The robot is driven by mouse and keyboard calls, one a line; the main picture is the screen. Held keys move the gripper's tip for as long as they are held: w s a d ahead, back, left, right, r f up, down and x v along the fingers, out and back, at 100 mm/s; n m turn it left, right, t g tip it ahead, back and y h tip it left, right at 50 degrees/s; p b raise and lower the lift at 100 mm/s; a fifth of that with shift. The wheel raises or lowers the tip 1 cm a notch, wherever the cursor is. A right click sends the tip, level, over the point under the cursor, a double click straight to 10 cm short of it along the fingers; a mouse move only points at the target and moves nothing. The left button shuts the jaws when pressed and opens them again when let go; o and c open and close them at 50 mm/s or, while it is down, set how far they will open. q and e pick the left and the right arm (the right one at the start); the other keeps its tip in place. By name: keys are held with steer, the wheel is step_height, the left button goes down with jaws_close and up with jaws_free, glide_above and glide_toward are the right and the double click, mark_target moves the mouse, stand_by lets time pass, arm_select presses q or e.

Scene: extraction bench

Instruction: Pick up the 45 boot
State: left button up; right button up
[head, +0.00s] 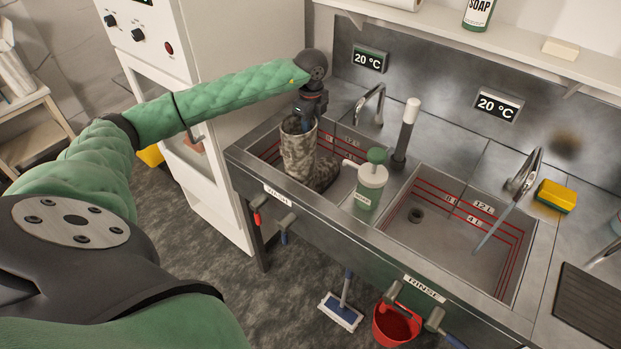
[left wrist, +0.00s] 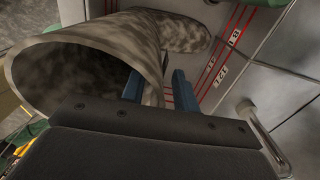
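A camouflage-patterned boot (head: 298,152) stands upright in the left basin, labelled WASH (head: 277,194), its toe to the right. No 45 mark is readable on it. In the left wrist view the boot (left wrist: 185,33) shows its wide open top at the left. My left gripper (head: 307,117) is at the boot's top rim. In the left wrist view my left gripper (left wrist: 158,85) has its blue fingers apart, one inside the opening and one outside, with the boot's wall between them. The fingers do not look closed on the wall. My right gripper is out of view.
A green-topped pump bottle (head: 371,180) and a dark upright cylinder with a pale top (head: 406,130) stand right of the boot. The RINSE basin (head: 402,226) has a running tap (head: 524,172). A yellow sponge (head: 555,196) lies at the right. A shelf (head: 500,42) overhangs the back.

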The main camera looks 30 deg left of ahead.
arm_select(q)
steer(key=shift+f+b, duration=0.25)
steer(key=shift+b, duration=0.05)
stand_by(0.5)
jaws_close()
steer(key=shift+r, duration=0.1)
stand_by(1.2)
